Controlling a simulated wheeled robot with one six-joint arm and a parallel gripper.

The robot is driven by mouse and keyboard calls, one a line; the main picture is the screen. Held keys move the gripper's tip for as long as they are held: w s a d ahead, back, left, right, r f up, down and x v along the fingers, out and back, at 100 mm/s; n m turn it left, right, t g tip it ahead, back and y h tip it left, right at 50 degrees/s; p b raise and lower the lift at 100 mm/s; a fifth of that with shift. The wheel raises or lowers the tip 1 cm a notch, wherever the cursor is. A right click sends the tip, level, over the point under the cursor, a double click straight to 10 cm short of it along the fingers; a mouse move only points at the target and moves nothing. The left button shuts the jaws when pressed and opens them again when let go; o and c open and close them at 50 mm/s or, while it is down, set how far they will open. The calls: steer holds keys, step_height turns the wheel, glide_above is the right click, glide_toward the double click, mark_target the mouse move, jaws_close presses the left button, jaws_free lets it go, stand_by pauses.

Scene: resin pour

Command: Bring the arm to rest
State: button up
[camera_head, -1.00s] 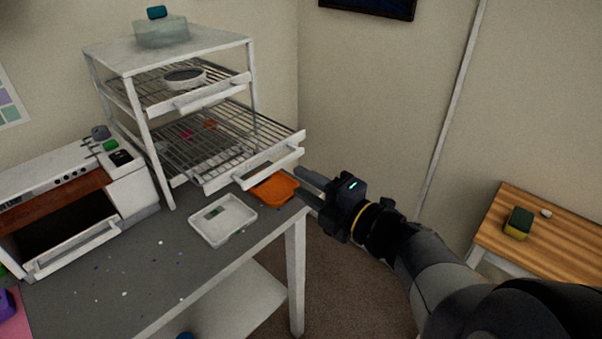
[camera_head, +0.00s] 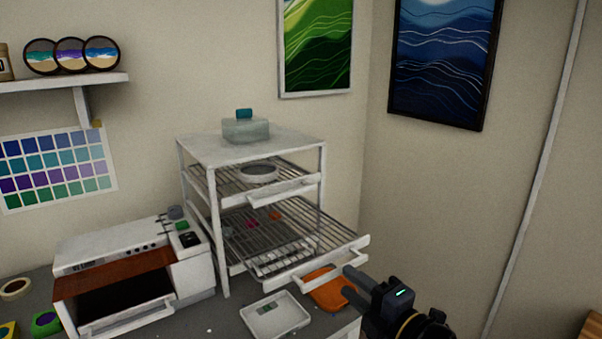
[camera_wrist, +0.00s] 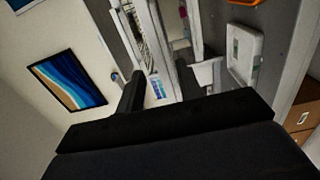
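My gripper (camera_head: 352,284) is at the lower right of the head view, beside the front right corner of the pulled-out lower rack (camera_head: 295,247) of the white shelf unit. Its two dark fingers stand apart, and I see nothing between them. In the wrist view the two fingers (camera_wrist: 158,95) also stand wide apart, with the rack's pale bars beyond them. Whether a finger touches the rack handle, I cannot tell.
A white scale (camera_head: 275,316) and an orange tray (camera_head: 327,290) lie on the grey table below the rack. A white oven (camera_head: 130,255) with an open front stands at left. A lidded container (camera_head: 245,130) sits on the shelf top.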

mark_target(324, 261)
steer(key=shift+x, duration=3.4)
steer(key=shift+s+d, duration=0.1)
steer(key=shift+s, duration=0.05)
steer(key=v, duration=1)
steer(key=x, duration=1.3)
steer(key=shift+p, duration=0.35)
